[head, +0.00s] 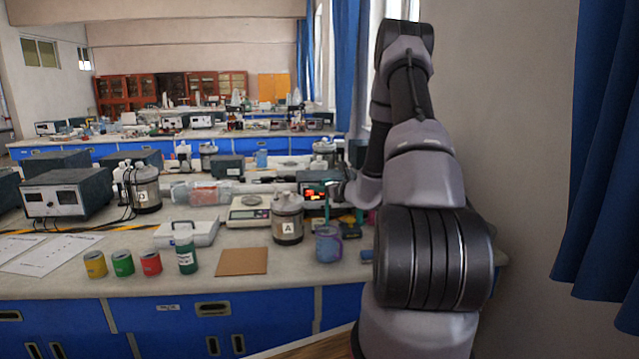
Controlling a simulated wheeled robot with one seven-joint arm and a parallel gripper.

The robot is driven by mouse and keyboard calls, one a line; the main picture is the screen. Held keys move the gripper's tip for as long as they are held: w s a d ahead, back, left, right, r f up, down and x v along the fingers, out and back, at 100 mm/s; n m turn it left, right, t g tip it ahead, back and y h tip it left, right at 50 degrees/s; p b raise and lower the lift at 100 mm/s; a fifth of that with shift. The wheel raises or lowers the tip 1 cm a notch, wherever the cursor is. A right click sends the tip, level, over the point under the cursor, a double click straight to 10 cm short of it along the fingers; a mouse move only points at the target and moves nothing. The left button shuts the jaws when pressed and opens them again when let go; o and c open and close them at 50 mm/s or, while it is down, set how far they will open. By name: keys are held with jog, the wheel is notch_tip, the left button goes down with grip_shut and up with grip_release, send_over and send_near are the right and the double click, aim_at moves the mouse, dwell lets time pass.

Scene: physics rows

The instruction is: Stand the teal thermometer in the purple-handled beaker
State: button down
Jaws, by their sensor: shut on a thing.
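The beaker (327,246) is bluish and translucent, with a purple handle on its right side. It stands upright on the bench near the front edge, left of my arm. The teal thermometer (327,204) shows as a thin upright teal stick above the beaker's rim. My gripper (329,188) is small in view and shut on the thermometer's upper part. The thermometer's lower end is near the rim; I cannot tell whether it is inside the beaker or behind it.
A metal canister marked A (287,220) stands close left of the beaker, near a scale (249,212). A brown board (242,261), a green bottle (186,250) and coloured cans (122,263) are further left. Small items lie right of the beaker, partly hidden by my arm.

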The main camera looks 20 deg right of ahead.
notch_tip(320, 180, down, 8)
dwell(1.0)
jog(key=shift+c, duration=1.9)
grip_release()
jog(key=v, duration=1.1)
jog(key=shift+w, duration=0.1)
